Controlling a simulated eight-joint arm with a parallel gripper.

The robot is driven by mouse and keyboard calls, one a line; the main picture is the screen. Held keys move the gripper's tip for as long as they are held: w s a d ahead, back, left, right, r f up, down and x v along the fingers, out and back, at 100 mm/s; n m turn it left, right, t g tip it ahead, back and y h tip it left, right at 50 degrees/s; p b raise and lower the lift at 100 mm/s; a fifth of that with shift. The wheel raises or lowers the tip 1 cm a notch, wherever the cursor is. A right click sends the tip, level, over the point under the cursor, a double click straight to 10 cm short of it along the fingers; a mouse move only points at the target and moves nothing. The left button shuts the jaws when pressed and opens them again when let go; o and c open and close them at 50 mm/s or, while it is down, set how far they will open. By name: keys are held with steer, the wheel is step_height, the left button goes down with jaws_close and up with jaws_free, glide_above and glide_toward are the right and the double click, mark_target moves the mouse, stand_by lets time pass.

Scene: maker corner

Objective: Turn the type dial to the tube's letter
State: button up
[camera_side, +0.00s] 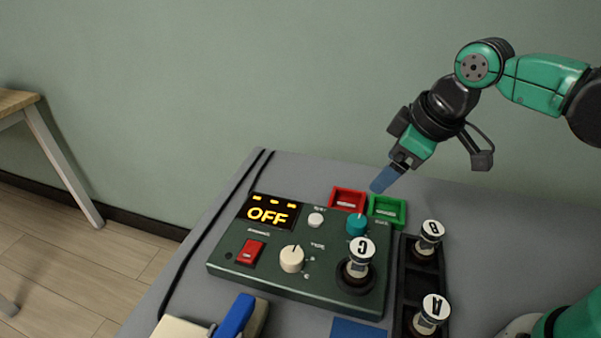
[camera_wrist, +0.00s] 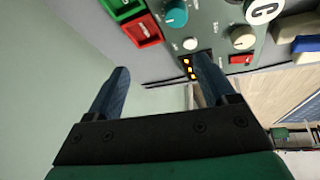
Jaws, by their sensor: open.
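The type dial (camera_side: 291,259) is a cream knob low in the middle of the dark green tester panel (camera_side: 225,262); it also shows in the wrist view (camera_wrist: 242,38). A tube lettered C (camera_side: 361,251) stands in the round socket at the panel's right. The display (camera_side: 269,212) reads OFF in yellow. My gripper (camera_side: 385,180) is above and behind the panel, near the red and green trays, apart from the dial. In the wrist view its two blue fingers (camera_wrist: 160,88) are spread with nothing between them. The small marks around the dial are too small to read.
A teal knob (camera_side: 356,225), a white button (camera_side: 316,220) and a red rocker switch (camera_side: 250,251) are on the panel. Red (camera_side: 335,194) and green (camera_side: 399,222) trays stand behind it. Tubes B (camera_side: 431,233) and A (camera_side: 432,309) stand in a black rack at right. A blue-handled object (camera_side: 235,316) lies in front.

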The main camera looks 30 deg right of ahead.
steer(key=w+a+f+n+g, duration=0.2)
steer(key=a+n+g, duration=0.1)
steer(key=a+n, duration=0.55)
steer(key=n+g+h, duration=0.1)
steer(key=n+g, duration=0.1)
steer(key=n, duration=0.3)
glide_above(290, 255)
steer(key=f, duration=0.3)
steer(key=shift+w+d, duration=0.3)
steer(key=shift+d, duration=0.05)
steer(key=shift+a+f, duration=0.15)
steer(key=shift+a, duration=0.15)
steer(key=shift+s+a+f+n, duration=0.1)
steer(key=shift+f+n, duration=0.15)
steer(key=shift+f, duration=0.05)
steer(key=shift+s+f, duration=0.15)
steer(key=shift+f, duration=2.4)
jaws_close()
